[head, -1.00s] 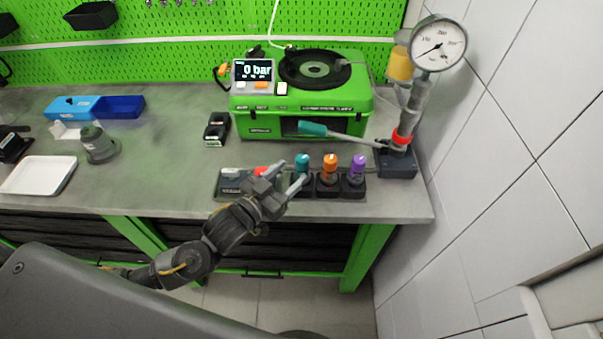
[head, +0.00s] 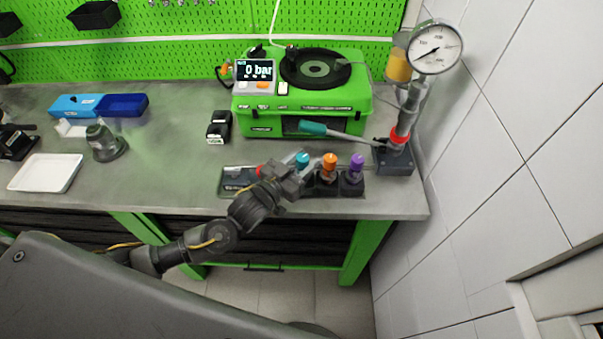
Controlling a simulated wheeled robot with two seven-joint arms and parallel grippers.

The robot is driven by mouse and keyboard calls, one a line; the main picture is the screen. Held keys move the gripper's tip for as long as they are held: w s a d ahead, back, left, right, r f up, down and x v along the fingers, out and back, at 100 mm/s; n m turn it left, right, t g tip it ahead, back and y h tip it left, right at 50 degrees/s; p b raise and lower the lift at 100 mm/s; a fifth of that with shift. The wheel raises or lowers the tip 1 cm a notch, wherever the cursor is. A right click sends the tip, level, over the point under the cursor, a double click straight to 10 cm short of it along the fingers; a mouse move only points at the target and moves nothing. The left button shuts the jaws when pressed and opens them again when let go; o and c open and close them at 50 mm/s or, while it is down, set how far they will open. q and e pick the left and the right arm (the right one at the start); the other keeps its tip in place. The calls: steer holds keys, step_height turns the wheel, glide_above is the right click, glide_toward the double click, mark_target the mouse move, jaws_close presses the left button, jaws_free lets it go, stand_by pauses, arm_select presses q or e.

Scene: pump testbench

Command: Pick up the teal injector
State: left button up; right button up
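The teal injector (head: 302,160) stands upright in the dark holder near the front edge of the bench. Its teal top shows, while its lower part is hidden behind my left gripper. My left gripper (head: 301,170) is right at this injector, its fingers reaching in from the front left. Whether the fingers touch it or have closed on it cannot be told. My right gripper is not in view.
An orange injector (head: 329,161) and a purple one (head: 356,162) stand close to the right in the holder. A red top (head: 260,170) shows at the left. Behind are the green tester (head: 300,123) and a teal-handled lever (head: 313,129). A gauge pump (head: 396,160) stands at right.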

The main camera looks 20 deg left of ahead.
arm_select(q)
jaws_close()
steer(key=shift+r, duration=0.15)
steer(key=shift+r+b, duration=0.5)
steer(key=shift+r, duration=0.05)
steer(key=s+a+r+p, duration=0.3)
steer(key=s+a+r, duration=0.3)
steer(key=s+r, duration=0.5)
steer(key=shift+s+a+r, duration=0.35)
steer(key=shift+s, duration=0.3)
